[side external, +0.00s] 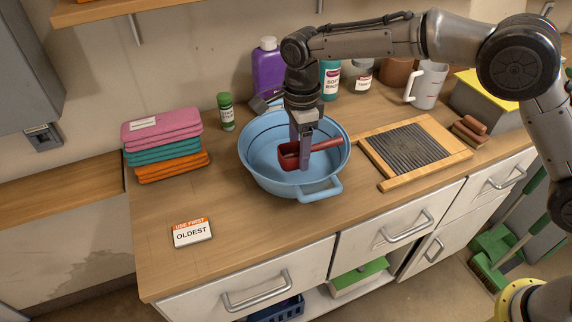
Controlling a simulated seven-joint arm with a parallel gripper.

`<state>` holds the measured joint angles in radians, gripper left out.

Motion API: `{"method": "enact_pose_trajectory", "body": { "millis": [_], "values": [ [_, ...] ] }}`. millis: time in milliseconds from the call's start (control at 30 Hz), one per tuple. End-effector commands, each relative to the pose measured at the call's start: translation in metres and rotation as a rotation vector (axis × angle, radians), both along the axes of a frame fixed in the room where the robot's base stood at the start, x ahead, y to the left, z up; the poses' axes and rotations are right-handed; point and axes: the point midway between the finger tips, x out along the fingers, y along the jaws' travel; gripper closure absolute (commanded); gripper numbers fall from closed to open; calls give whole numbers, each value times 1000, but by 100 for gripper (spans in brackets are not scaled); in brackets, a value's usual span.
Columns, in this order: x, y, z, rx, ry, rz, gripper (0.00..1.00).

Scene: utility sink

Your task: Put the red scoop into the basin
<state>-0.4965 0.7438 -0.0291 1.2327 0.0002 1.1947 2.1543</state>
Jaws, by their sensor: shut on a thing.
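The red scoop (290,157) is between the fingers of my gripper (304,165), its handle pointing to the right and slightly up. The blue basin (263,179) stands on the wooden counter, with one handle toward the front. My gripper points down over the basin and is shut on the scoop. The scoop shows within the basin's outline; I cannot tell whether it touches the basin floor. The fingers cover part of the scoop.
A washboard (415,150) lies right of the basin. Folded cloths (165,145) are stacked at left, and a label card (191,232) lies at front left. A purple bottle (268,70), a green jar (226,112) and a white jug (428,86) stand behind. The front left counter is mostly clear.

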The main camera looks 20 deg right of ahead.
Motion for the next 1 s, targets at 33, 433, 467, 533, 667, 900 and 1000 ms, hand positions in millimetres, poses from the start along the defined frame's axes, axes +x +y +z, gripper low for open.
{"method": "enact_pose_trajectory", "body": {
  "millis": [33,433,467,533,667,900,1000],
  "values": [
    [7,4,-10,-1,1,0,95],
    [29,15,-39,0,-1,0,95],
    [30,16,-41,0,0,0,95],
    [31,16,-50,-1,2,0,95],
    [30,16,-67,0,2,1,95],
    [30,17,-72,2,-1,1,95],
    [30,17,-73,1,0,1,95]
  ]
}}
